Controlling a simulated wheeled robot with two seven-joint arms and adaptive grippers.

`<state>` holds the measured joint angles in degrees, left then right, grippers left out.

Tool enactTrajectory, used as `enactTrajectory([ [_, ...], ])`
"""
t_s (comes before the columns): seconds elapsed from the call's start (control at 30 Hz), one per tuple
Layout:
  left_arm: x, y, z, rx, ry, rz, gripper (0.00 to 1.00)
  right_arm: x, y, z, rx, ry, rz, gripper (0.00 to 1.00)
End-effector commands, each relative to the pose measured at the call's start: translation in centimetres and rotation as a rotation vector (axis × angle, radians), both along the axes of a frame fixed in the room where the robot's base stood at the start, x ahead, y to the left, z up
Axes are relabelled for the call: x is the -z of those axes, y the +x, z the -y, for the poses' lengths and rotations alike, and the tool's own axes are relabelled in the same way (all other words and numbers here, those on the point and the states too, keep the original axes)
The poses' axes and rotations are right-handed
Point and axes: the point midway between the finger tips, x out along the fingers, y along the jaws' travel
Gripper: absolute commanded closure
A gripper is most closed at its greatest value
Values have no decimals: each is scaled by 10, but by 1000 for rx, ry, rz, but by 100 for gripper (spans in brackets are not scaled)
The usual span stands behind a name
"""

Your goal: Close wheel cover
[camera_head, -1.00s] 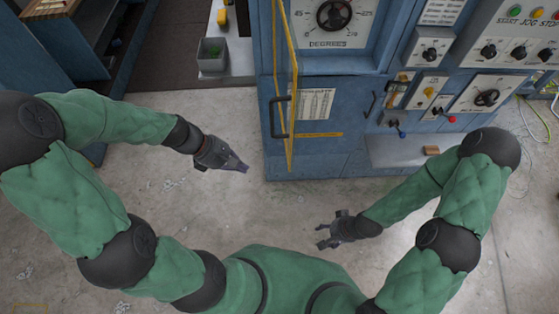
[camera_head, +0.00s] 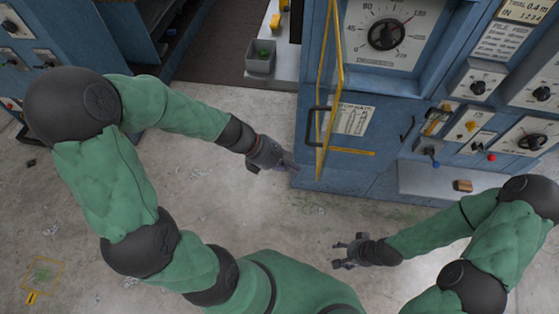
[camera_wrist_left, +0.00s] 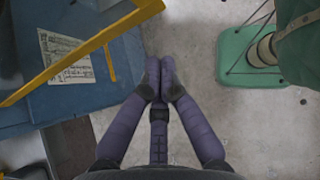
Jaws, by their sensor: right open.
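The wheel cover (camera_head: 331,80) is a clear panel in a yellow frame on the blue machine. It stands swung open, edge-on to the head camera, left of the dial with its black handwheel (camera_head: 386,35). A black handle (camera_head: 312,127) is on its left side. My left gripper (camera_head: 289,164) is low, just left of the cover's lower end, apart from the handle. In the left wrist view its fingertips (camera_wrist_left: 159,76) meet with nothing between them, and the yellow frame (camera_wrist_left: 85,52) crosses the upper left. My right gripper (camera_head: 340,254) is open and empty over the floor.
The blue machine front (camera_head: 390,165) has several knobs and levers on the right and a pale ledge (camera_head: 425,183) below. A grey bin (camera_head: 261,56) stands on a counter at the back. The concrete floor between my arms is clear.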

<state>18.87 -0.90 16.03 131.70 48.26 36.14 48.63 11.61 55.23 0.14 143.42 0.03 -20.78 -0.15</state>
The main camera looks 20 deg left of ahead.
Motion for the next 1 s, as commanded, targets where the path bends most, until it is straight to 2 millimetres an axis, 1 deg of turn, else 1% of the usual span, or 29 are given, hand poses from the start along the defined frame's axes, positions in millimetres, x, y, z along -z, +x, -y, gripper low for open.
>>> enactTrajectory([
  [0.03,5,2,7,5,1,0,100,3,0,0,0,0,0,38],
  [0.13,2,7,20,6,1,1,100,1,0,0,0,0,0,38],
  [0.33,2,13,35,2,2,2,100,2,0,0,0,0,0,38],
  [0.5,2,15,39,1,1,0,100,2,0,0,0,0,0,38],
  [0.87,2,15,40,-1,1,1,100,2,0,0,0,0,0,38],
  [1.0,2,19,43,-14,2,2,100,4,0,0,0,0,0,38],
])
